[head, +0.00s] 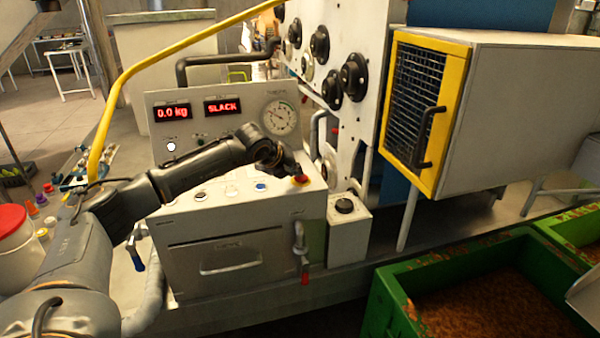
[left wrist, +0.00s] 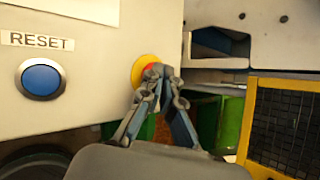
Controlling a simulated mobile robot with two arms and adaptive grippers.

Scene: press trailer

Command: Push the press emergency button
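The emergency button is red on a yellow round base; it shows in the head view (head: 300,180) at the right end of the control box's sloped panel. It also shows in the left wrist view (left wrist: 139,70), partly hidden behind my fingertips. My left gripper (head: 293,171) is at the button, its fingers drawn together with nothing visible between them. In the left wrist view my left gripper (left wrist: 160,73) has its tips over the red cap; I cannot tell whether they touch it. My right gripper is in neither view.
A blue reset button (left wrist: 41,78) sits left of the emergency button. The control box (head: 235,245) has a red-handled valve (head: 304,270) on its front. A yellow-framed mesh guard (head: 415,105) stands to the right. Green crates (head: 385,295) stand at the lower right.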

